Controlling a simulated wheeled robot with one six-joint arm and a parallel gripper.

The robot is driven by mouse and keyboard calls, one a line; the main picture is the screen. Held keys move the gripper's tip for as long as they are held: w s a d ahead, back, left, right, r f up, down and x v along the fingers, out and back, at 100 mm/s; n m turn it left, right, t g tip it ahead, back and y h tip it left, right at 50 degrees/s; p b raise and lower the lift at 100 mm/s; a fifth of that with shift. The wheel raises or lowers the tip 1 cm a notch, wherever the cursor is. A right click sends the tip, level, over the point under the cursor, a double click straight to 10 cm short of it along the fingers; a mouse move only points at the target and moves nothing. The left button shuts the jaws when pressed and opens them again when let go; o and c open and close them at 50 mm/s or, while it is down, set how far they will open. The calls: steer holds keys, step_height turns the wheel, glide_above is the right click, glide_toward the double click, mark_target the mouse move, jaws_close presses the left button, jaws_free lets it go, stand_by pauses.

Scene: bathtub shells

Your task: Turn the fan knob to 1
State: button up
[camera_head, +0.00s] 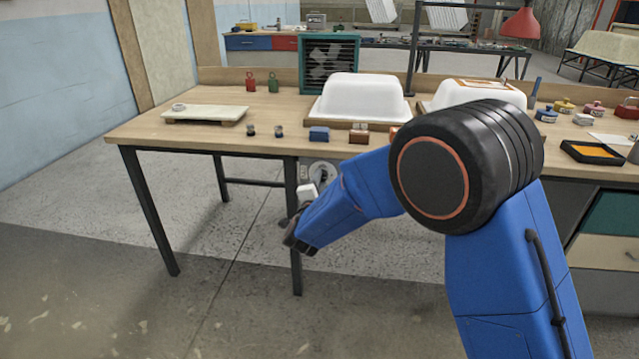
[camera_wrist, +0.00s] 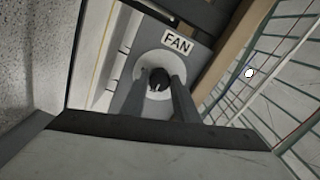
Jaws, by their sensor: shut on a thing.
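The fan knob (camera_wrist: 158,75) is a small dark knob on a pale round dial (camera_wrist: 147,62) in the wrist view. A label reading FAN (camera_wrist: 178,43) sits just above it on a grey panel. My gripper (camera_wrist: 159,84) has one finger on each side of the knob and is shut on it. The fingers cover parts of the dial, and I cannot read any numbers or tell the knob's setting. In the head view, the dial (camera_head: 323,168) shows below the bench's front edge, partly behind my blue arm. A teal box fan (camera_head: 329,64) stands at the back of the bench.
The wooden bench (camera_head: 160,130) carries two white tub shells (camera_head: 360,97), small blocks (camera_head: 319,133), a pale board (camera_head: 204,114) and red and green weights (camera_head: 273,84). A dark bench leg (camera_head: 294,255) stands close to my arm. Open floor lies front left.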

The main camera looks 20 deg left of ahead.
steer(key=shift+f+m, duration=0.1)
steer(key=shift+m, duration=0.4)
steer(key=o, duration=1.1)
steer(key=shift+c, duration=0.2)
steer(key=shift+s, duration=0.1)
steer(key=v, duration=1.7)
steer(key=shift+d, duration=0.15)
steer(key=shift+s, duration=0.1)
